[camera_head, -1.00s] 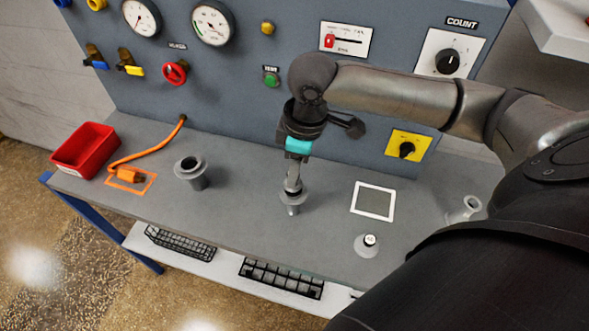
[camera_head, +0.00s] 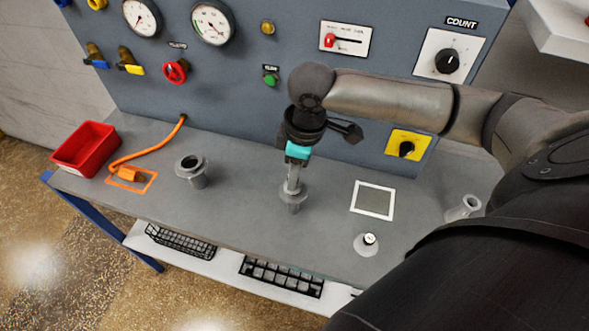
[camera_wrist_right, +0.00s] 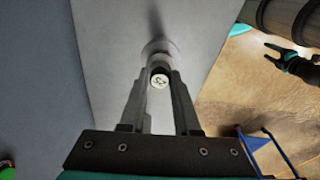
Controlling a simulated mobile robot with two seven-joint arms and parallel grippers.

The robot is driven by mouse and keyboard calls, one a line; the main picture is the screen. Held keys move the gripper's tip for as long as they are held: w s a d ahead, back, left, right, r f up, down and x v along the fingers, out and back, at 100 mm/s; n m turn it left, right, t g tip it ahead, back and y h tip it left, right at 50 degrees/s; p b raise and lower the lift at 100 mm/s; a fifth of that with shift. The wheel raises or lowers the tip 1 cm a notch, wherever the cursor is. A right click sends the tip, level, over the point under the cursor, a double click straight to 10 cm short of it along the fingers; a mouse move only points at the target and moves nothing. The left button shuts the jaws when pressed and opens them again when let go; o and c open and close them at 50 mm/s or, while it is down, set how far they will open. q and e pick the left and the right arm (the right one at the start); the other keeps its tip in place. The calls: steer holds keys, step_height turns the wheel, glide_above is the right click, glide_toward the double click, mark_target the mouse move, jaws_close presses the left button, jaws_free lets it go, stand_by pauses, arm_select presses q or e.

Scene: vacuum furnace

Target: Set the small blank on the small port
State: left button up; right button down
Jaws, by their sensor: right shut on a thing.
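My right gripper (camera_head: 293,184) points down at the middle of the bench. It is shut on the small blank, whose round pale, marked end (camera_wrist_right: 160,80) shows between the fingertips in the right wrist view. Below the fingers stands the small port, a grey flanged stub (camera_head: 293,201), whose pale flange also shows in the wrist view (camera_wrist_right: 158,48). The blank is over the port or very close to it; the fingers hide whether they touch. A black gripper with teal parts, seemingly my left one (camera_wrist_right: 289,58), is small at the wrist view's right; its jaws are unclear.
A larger grey port (camera_head: 191,170) stands to the left. A pale knobbed flange piece (camera_head: 367,244) and a white-framed square (camera_head: 373,200) are to the right. A red bin (camera_head: 86,148) and orange cable (camera_head: 148,145) are at left. The control panel rises behind.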

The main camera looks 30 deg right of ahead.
steer(key=shift+f, duration=0.1)
steer(key=c, duration=0.6)
jaws_free()
steer(key=shift+o, duration=0.2)
step_height(320, 180, up, 15)
steer(key=s+d+p, duration=0.1)
steer(key=p, duration=0.2)
steer(key=shift+s+d, duration=0.15)
steer(key=shift+s, duration=0.1)
